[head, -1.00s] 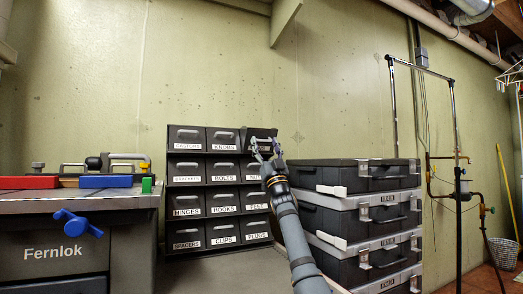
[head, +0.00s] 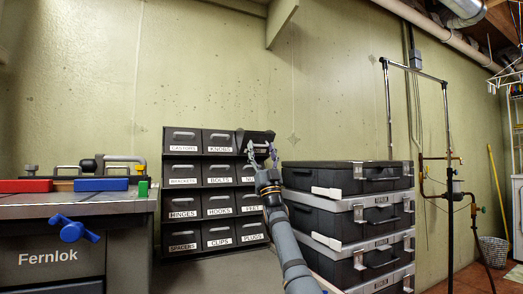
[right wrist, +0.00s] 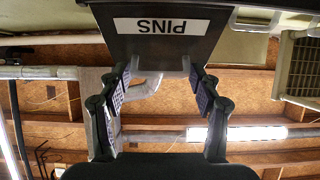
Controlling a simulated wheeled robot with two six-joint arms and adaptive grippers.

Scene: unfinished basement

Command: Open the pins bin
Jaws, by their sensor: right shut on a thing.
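The pins bin (head: 255,136) is the top right bin of the dark bin rack (head: 163,190) against the wall. It stands out from its neighbours and looks tipped forward, though how far is hard to tell. In the right wrist view its front (right wrist: 165,35) fills the top, with the PINS label upside down. My right gripper (head: 261,150) is at this bin's front. My left gripper is out of view.
Black cases with grey trim (head: 345,178) are stacked right of the rack, close to my right arm. A grey workbench (head: 75,205) with a red box (head: 28,185) and a blue box (head: 101,184) stands left. The other rack bins look closed.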

